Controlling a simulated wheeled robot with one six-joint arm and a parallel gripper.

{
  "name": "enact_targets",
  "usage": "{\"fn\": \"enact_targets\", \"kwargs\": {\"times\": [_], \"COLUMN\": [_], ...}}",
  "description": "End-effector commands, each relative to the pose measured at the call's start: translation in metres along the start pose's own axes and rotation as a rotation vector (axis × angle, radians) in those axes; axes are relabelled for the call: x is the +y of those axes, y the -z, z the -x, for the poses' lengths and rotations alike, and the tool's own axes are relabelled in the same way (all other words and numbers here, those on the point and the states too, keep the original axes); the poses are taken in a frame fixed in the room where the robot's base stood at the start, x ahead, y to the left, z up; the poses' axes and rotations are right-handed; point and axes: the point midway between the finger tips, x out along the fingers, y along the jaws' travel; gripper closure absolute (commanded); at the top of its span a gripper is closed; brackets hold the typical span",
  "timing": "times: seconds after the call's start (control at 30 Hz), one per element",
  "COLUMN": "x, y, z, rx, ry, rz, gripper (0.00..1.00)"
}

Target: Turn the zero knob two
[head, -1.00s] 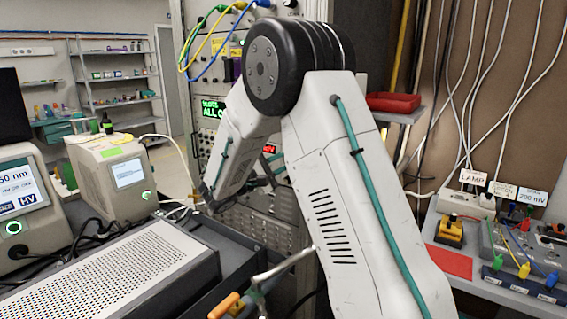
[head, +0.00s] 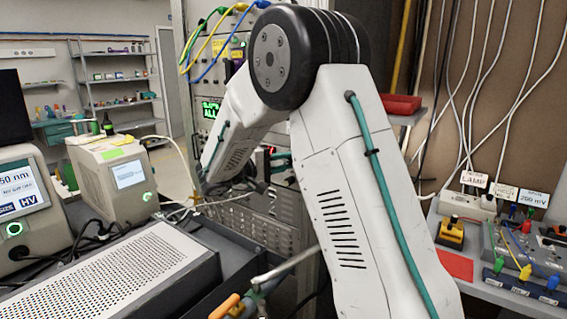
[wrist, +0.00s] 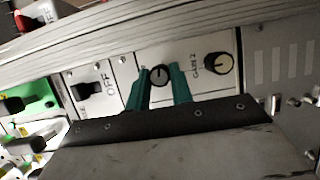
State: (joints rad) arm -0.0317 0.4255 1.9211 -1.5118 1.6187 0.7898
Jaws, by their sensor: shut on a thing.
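In the wrist view, a small dark round knob (wrist: 158,75) with a pale pointer line sits on a light panel. Its label is covered, so I cannot read its name. My gripper (wrist: 161,80) has its two teal fingers on either side of this knob and is shut on it. To the right is a larger black knob (wrist: 219,64) with a pale face, labelled GAIN 2, clear of the fingers.
Left of the gripped knob is a black switch (wrist: 89,89) marked OFF. A grey ledge (wrist: 150,25) runs just above the panel.

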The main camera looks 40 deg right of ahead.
Motion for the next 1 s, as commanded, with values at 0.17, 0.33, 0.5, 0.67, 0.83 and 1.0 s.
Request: {"fn": "enact_targets", "kwargs": {"times": [0.17, 0.33, 0.5, 0.67, 0.83, 1.0], "x": [-0.001, -0.001, -0.001, -0.001, -0.001, -0.001], "y": [0.000, 0.000, 0.000, 0.000, 0.001, 0.001], "z": [0.000, 0.000, 0.000, 0.000, 0.009, 0.037], "rx": [0.000, 0.000, 0.000, 0.000, 0.003, 0.004], "ry": [0.004, 0.004, 0.003, 0.003, 0.003, 0.003], "rz": [-0.004, -0.003, -0.003, -0.003, -0.004, -0.003], "gripper": [1.00, 1.00, 0.69, 0.69, 0.69, 0.69]}}
